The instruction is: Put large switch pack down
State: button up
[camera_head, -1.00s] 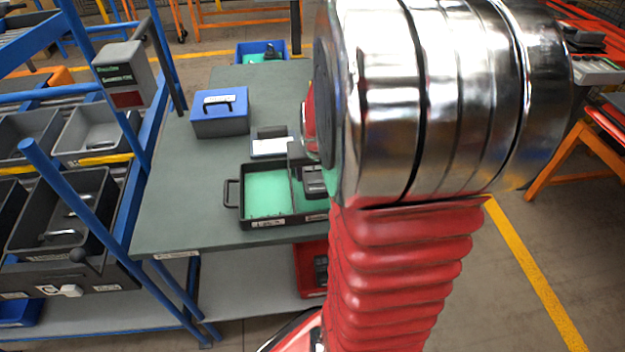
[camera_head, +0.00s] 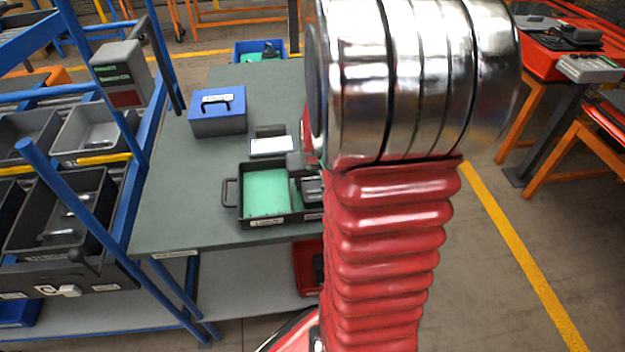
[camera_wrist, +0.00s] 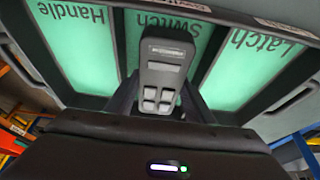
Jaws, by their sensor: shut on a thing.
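The large switch pack (camera_wrist: 165,76) is a dark grey block with a label and several raised buttons. In the wrist view it is between the fingers of my gripper (camera_wrist: 160,104), which is shut on it. The pack is over the middle compartment, marked Switch, of a black tray (camera_head: 231,191) with a green floor. Whether it touches the floor cannot be told. In the head view the pack (camera_head: 312,188) shows partly beside my arm, which hides the tray's right side. The compartments marked Handle (camera_wrist: 80,50) and Latch (camera_wrist: 250,68) look empty.
The tray stands on a grey-green table (camera_head: 185,205). Behind it are a small device with a white screen (camera_head: 270,146) and a blue-lidded box (camera_head: 218,112). A blue rack with grey bins (camera_head: 88,135) stands at the left. The table left of the tray is clear.

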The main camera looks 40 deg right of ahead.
jog(key=shift+f, duration=0.1)
jog(key=o, duration=1.1)
jog(key=shift+o, duration=0.2)
jog(key=v, duration=1.2)
jog(key=s+a+r+n+y, duration=0.1)
jog(key=s+a+r+n, duration=0.1)
jog(key=a, duration=0.6)
jog(key=s+a+r+n+t, duration=0.1)
jog(key=s+a+r+n, duration=0.1)
jog(key=a, duration=0.6)
jog(key=s+a+r+n+y, duration=0.1)
jog(key=a+r, duration=0.3)
jog(key=a, duration=0.4)
jog(key=shift+s+a+n+t+y, duration=0.2)
jog(key=shift+s+n+t+y, duration=0.15)
jog(key=shift+s+n, duration=0.45)
